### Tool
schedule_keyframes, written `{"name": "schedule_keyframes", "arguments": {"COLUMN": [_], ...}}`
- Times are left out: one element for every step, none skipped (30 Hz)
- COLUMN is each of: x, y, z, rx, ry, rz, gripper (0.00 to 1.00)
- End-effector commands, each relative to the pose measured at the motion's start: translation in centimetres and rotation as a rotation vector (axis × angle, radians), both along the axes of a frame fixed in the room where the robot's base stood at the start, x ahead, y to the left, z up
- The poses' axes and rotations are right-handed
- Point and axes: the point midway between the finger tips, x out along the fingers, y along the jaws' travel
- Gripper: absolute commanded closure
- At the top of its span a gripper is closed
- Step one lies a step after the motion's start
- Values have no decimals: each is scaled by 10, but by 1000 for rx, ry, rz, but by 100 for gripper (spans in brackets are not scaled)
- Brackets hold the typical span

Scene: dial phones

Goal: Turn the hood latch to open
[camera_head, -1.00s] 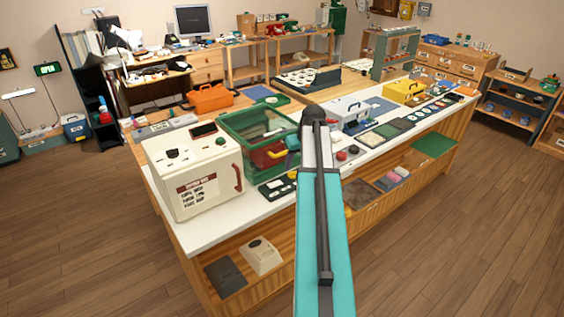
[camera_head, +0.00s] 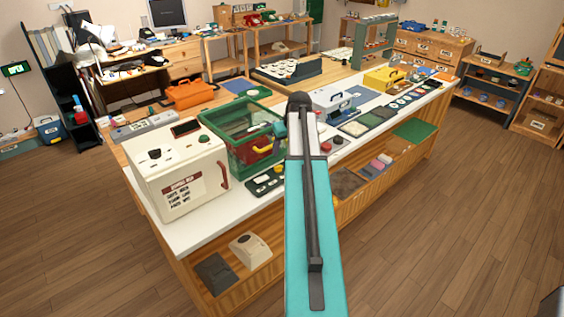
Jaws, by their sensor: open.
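A box-like hood with a green frame and clear panels (camera_head: 214,150) stands on the white counter, left of my arm, and a red thing shows inside it. A yellow handle-like part (camera_head: 263,147) is on its front right side; I cannot tell if this is the latch or how it is turned. My teal arm rises in front of the counter and bends at a dark joint. A small blue-teal part shows between that joint and the hood's right edge, perhaps my wrist. My gripper's fingers cannot be made out; the arm hides the area behind it.
A cream box with a red handle (camera_head: 180,175) stands left of the hood. A dark panel with round buttons (camera_head: 268,184) lies in front of it. An orange toolbox (camera_head: 190,93) is behind. The wooden floor right of the counter is clear.

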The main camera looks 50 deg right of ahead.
Motion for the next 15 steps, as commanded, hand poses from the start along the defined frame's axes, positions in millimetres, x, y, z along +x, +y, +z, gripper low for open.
{"name": "schedule_keyframes", "arguments": {"x": [2,3,5,6,7,9,10,11,13,14,15,16,18,19,21], "y": [0,0,0,0,-1,-1,-2,-2,-2,-3,-3,-3,-4,-4,-5], "z": [-4,-7,-10,-13,-15,-19,-22,-25,-28,-31,-34,-38,-41,-43,-47], "rx": [1,2,2,2,1,2,2,2,2,2,2,2,2,2,2], "ry": [2,1,2,2,2,2,2,2,2,2,2,2,2,2,2], "rz": [1,2,2,2,2,3,3,3,3,3,3,3,3,3,3], "gripper": [50,50,50,50,50,50,50,50,50,50,50,50,50,50,50]}}
